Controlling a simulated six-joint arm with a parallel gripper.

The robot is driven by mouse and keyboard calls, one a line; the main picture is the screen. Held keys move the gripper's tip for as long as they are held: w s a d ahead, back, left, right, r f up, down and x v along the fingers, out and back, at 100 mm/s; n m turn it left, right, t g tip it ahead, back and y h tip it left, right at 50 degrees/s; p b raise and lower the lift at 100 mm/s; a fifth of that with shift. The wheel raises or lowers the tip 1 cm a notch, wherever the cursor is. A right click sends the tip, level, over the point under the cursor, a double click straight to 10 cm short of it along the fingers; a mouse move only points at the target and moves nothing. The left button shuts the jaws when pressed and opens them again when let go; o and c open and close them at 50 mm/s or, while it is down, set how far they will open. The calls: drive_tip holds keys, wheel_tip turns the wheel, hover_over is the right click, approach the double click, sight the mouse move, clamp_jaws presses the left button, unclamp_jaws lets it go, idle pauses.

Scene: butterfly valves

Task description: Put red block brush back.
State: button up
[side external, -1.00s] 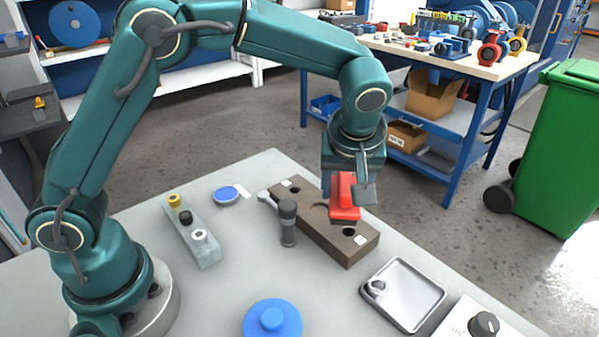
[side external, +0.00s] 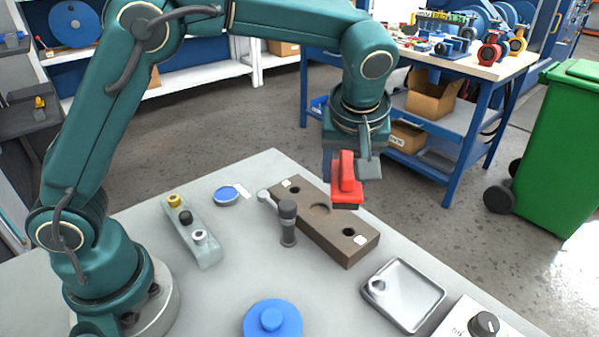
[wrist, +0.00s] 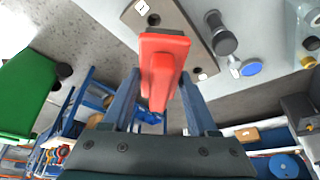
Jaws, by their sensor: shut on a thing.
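The red block brush (side external: 346,187) is held upright in my gripper (side external: 350,165), above the far side of the brown holder block. In the wrist view the red brush (wrist: 163,62) sits between the two blue fingers of my gripper (wrist: 163,95). The brown holder block (side external: 335,237) lies on the grey table with a wide round recess in its middle and smaller dark holes toward its ends. The holder block (wrist: 196,25) is partly hidden behind the brush in the wrist view.
A dark-handled tool (side external: 288,222) stands at the block's near side. A metal tray (side external: 403,294), a blue disc with a knob (side external: 272,320), a control box (side external: 480,325) and a rack with coloured knobs (side external: 193,232) are on the table. The table's far edge lies beyond the block.

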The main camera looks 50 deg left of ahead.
drive_tip(key=shift+w+d+f+m, duration=0.1)
drive_tip(key=shift+w+d+m, duration=0.1)
drive_tip(key=shift+m, duration=0.3)
drive_tip(key=shift+a+f+m, duration=0.15)
drive_tip(key=shift+m, duration=0.25)
drive_tip(key=a+n, duration=0.1)
drive_tip(key=a, duration=1.5)
drive_tip(key=s+a+n+g+y, duration=0.1)
drive_tip(key=s+a+n, duration=0.25)
drive_tip(key=a, duration=0.45)
drive_tip(key=s+a+n, duration=0.2)
drive_tip(key=s+a, duration=0.2)
drive_tip(key=a, duration=0.4)
drive_tip(key=w+d+f, duration=0.2)
drive_tip(key=w, duration=0.1)
drive_tip(key=w+d+f, duration=0.2)
drive_tip(key=w, duration=0.1)
drive_tip(key=w+d+f, duration=0.2)
drive_tip(key=d+f, duration=0.1)
drive_tip(key=shift+w, duration=0.4)
drive_tip(key=shift+f, duration=2)
drive_tip(key=shift+f, duration=0.15)
